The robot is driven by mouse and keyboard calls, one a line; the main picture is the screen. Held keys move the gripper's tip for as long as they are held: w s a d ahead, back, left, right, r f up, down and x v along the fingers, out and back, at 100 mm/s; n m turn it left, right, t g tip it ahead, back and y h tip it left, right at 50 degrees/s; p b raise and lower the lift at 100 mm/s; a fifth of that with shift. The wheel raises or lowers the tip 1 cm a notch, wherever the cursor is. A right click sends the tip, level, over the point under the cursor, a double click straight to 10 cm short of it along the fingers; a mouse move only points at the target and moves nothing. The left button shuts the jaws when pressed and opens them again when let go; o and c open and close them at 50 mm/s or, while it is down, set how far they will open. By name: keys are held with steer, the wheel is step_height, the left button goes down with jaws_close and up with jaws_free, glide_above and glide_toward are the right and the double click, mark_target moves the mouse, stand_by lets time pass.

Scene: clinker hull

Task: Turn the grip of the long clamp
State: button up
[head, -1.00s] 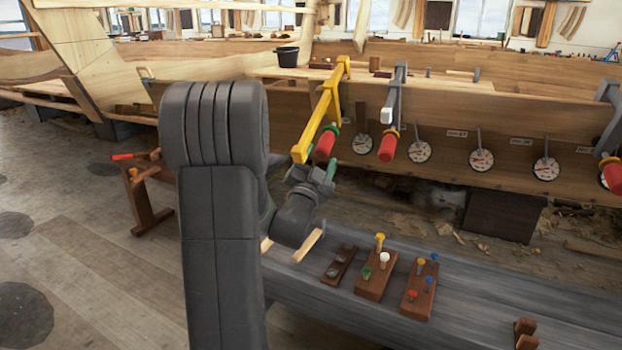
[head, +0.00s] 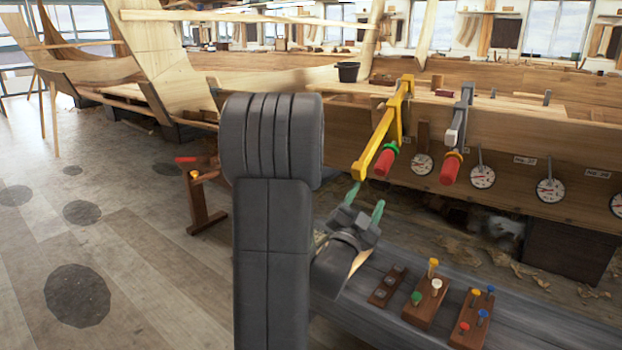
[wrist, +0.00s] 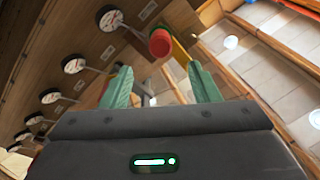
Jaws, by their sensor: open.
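The yellow clamp (head: 385,130) looks the longest in view; it hangs over the plank edge with its bar slanting down to the left. Its red grip (head: 386,160) with a green collar hangs at the lower end. My gripper (head: 366,196) is open and empty, just below and left of this grip, apart from it. In the wrist view the red grip (wrist: 160,44) shows end-on, beyond and between the two green fingers of my gripper (wrist: 161,80). A yellow bar (wrist: 181,55) runs behind it.
A grey clamp (head: 461,125) with a red grip stands to the right. Several dials (head: 483,177) line the plank. Below, a grey bench (head: 380,325) carries peg blocks (head: 425,305). A small wooden stand (head: 205,205) is at left; the floor there is open.

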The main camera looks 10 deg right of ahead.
mark_target(384, 162)
steer(key=x, duration=1.4)
steer(key=shift+a, duration=0.1)
steer(key=shift+b, duration=0.3)
